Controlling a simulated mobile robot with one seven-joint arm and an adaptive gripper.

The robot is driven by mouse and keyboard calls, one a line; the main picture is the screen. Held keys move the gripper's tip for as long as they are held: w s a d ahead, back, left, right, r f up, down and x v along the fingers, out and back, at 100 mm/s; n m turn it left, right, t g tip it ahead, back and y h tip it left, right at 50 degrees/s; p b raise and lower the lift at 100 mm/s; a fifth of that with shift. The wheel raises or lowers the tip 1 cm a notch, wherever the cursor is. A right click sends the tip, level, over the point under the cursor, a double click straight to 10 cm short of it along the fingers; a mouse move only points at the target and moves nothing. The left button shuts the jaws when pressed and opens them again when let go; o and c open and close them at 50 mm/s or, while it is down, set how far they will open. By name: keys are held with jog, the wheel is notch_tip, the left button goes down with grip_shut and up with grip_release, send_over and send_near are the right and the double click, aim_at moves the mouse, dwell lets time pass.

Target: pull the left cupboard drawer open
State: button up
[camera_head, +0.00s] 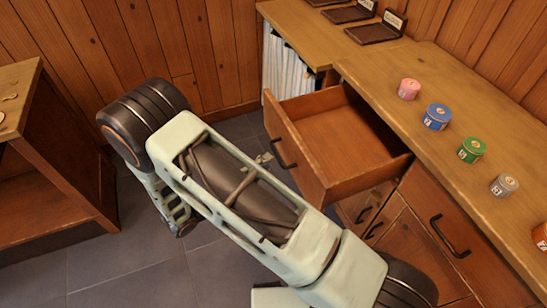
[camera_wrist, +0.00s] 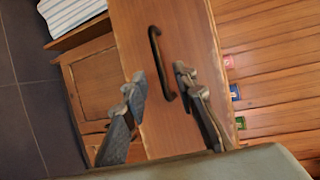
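The left cupboard drawer (camera_head: 345,140) stands well out from the cupboard, and its inside looks empty. Its wooden front also shows in the wrist view (camera_wrist: 190,35). The dark bar handle (camera_head: 279,155) is on that front; in the wrist view the handle (camera_wrist: 155,50) runs up from between my fingertips. My gripper (camera_wrist: 158,86) is open, with one finger on each side of the handle's lower part. No clear grip on the handle shows. In the head view my arm hides most of the gripper.
Pink (camera_head: 409,89), blue (camera_head: 437,117), green (camera_head: 472,149) and grey (camera_head: 504,185) spools stand on the cupboard top. Another closed drawer front (camera_head: 450,225) is to the right. A wooden shelf unit (camera_head: 60,190) stands at the left. Grey tiled floor (camera_head: 130,270) lies between.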

jog(key=v, duration=0.5)
jog(key=shift+s+a+r, duration=0.1)
jog(key=shift+s+a, duration=0.1)
jog(key=shift+s, duration=0.05)
